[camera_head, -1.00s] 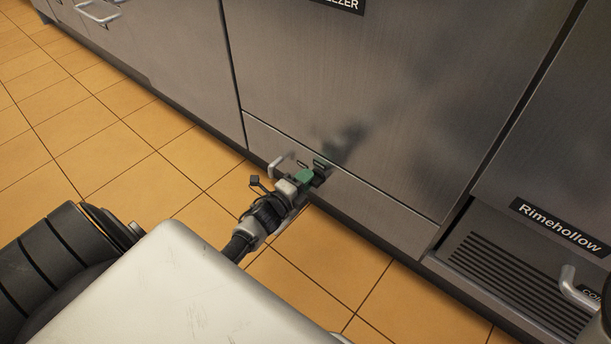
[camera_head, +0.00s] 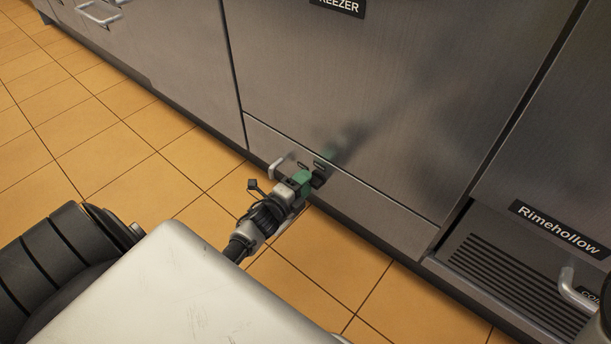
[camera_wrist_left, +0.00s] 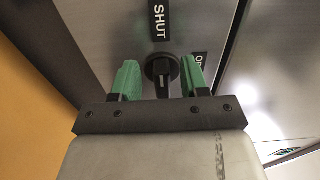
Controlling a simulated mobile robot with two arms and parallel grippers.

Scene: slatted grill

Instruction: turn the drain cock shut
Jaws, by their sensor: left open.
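The drain cock (camera_wrist_left: 161,68) is a round black knob on the steel front, seen in the left wrist view. A black label reading SHUT (camera_wrist_left: 158,18) is above it in that picture, and a partly hidden label (camera_wrist_left: 199,60) starting with O is to its right. A pale line shows on the knob's lower part; its exact setting is hard to tell. My left gripper (camera_wrist_left: 160,80) is open, with one green finger on each side of the knob; contact is not clear. In the head view the left gripper (camera_head: 303,181) is at the low panel, largely covering the cock.
The freezer door (camera_head: 370,90) rises above. A vented panel (camera_head: 510,275) with another handle (camera_head: 576,290) is at the right. Open tiled floor (camera_head: 120,170) lies to the left.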

